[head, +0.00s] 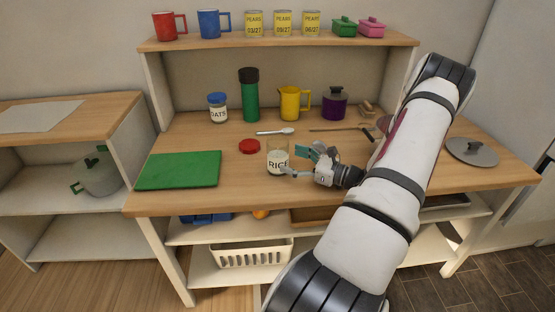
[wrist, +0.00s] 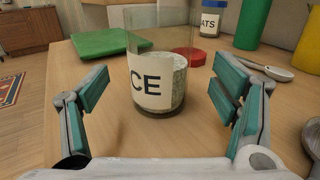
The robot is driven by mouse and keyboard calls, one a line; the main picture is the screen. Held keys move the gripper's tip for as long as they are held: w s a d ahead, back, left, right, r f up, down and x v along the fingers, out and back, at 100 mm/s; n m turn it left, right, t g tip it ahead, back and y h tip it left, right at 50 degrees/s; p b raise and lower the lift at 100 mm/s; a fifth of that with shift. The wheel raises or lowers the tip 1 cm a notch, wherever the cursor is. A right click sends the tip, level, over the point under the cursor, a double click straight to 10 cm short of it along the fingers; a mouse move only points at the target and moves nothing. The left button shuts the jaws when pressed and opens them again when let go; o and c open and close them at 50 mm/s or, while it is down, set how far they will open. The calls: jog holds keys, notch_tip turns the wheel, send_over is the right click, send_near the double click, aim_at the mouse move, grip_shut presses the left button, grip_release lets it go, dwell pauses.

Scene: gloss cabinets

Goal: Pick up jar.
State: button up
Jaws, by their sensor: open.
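A clear glass jar labelled RICE (head: 277,168) stands upright and without a lid on the wooden worktop in the head view. Pale contents fill its lower part. My gripper (head: 304,163) is open and empty, just right of the jar in the head view. In the wrist view its teal-padded fingers (wrist: 158,100) are spread wide, with a gap to the jar on both sides. A second jar labelled OATS (head: 218,108) with a blue lid stands farther back.
A red lid (head: 249,146) lies behind the rice jar. A green board (head: 178,170) lies to its left. A spoon (head: 274,132), a green bottle (head: 249,95), a yellow jug (head: 291,103) and a purple pot (head: 334,104) are behind.

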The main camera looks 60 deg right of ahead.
aim_at(287, 157)
jog(key=w, duration=0.5)
jog(key=shift+a, duration=0.35)
jog(key=c, duration=1.5)
jog(key=shift+r, duration=0.1)
jog(key=shift+c, duration=0.2)
